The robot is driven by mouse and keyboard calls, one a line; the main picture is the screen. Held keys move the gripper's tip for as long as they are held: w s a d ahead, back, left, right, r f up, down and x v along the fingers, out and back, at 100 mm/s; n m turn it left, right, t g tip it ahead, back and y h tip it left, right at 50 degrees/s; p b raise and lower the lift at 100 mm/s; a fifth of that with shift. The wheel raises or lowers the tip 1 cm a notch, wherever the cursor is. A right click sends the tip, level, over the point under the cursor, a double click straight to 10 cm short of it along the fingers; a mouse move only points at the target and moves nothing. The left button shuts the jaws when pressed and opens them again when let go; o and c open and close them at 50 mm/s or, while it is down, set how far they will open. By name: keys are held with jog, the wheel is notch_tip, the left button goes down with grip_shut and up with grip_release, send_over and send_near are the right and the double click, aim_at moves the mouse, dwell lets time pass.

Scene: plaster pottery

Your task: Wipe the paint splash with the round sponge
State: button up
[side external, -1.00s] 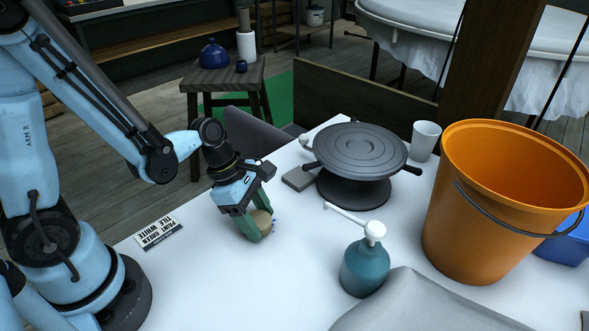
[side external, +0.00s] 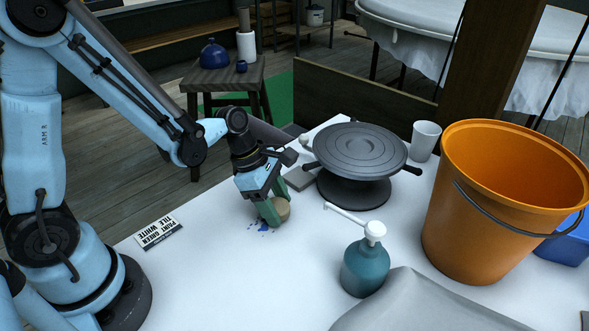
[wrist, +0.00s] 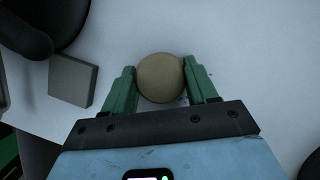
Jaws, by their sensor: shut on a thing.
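The round sponge (side external: 282,208) is tan and sits between the green fingers of my gripper (side external: 268,211), low at the white table. In the wrist view the sponge (wrist: 160,77) is held between the two fingers of my gripper (wrist: 161,84), which are shut on it. The blue paint splash (side external: 262,226) shows as small spots on the table, just in front of and to the left of the sponge. In the wrist view only small dark specks show beside the sponge; the rest is hidden.
A dark banding wheel (side external: 355,150) stands behind and to the right, with a grey block (side external: 300,178) beside it. A teal pump bottle (side external: 366,265), grey cloth (side external: 425,305) and orange bucket (side external: 480,220) are at the right. A printed card (side external: 158,232) lies left.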

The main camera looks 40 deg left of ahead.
jog(key=shift+w+r, duration=0.3)
jog(key=shift+r, duration=3.5)
jog(key=shift+s, duration=0.1)
jog(key=s+r, duration=0.3)
jog(key=s, duration=0.8)
send_over(218, 210)
jog(key=a, duration=0.1)
jog(key=f, duration=0.6)
jog(key=shift+s+f, duration=0.3)
jog(key=shift+f, duration=2.1)
jog(key=shift+f, duration=0.45)
